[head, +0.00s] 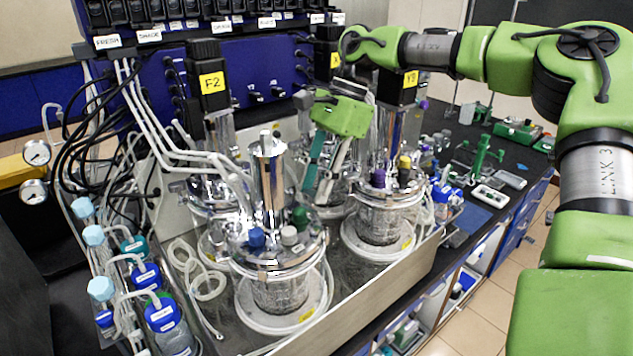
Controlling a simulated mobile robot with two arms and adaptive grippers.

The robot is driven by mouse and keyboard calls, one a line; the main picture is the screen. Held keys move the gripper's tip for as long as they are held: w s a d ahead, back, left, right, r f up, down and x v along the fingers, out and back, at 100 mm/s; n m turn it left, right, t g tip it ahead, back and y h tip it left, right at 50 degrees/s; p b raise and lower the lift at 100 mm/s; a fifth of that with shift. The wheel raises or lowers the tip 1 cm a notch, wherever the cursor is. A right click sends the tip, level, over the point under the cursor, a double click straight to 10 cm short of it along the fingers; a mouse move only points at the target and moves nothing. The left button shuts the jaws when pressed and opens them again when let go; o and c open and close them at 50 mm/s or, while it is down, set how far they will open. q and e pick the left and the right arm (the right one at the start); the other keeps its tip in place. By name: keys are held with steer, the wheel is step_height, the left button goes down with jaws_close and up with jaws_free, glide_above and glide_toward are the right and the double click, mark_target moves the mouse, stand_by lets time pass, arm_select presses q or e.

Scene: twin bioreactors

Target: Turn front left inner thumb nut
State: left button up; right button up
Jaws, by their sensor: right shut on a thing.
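The front left vessel (275,292) is a glass jar with a shiny metal lid and a tall metal motor column (268,175). Blue (256,237), grey (289,235) and green (300,217) caps stand on its lid. My right gripper (317,196) comes in from above, with its green body over the gap between the front vessels. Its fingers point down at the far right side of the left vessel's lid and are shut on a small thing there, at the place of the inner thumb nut. The nut itself is hidden between the fingertips. My left gripper is out of view.
The front right vessel (378,222) stands close to the right of the fingers. Vessels behind, pale tubes (150,110) and the tray wall (385,295) crowd the space. Bottles with blue caps (162,312) stand at left. A black bench (470,225) with small tools lies at right.

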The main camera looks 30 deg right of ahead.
steer(key=shift+n, duration=0.3)
steer(key=o, duration=1.1)
steer(key=shift+r, duration=0.1)
steer(key=v, duration=1.1)
steer(key=shift+w+d+r, duration=0.15)
steer(key=shift+w+r, duration=0.05)
steer(key=shift+r, duration=0.2)
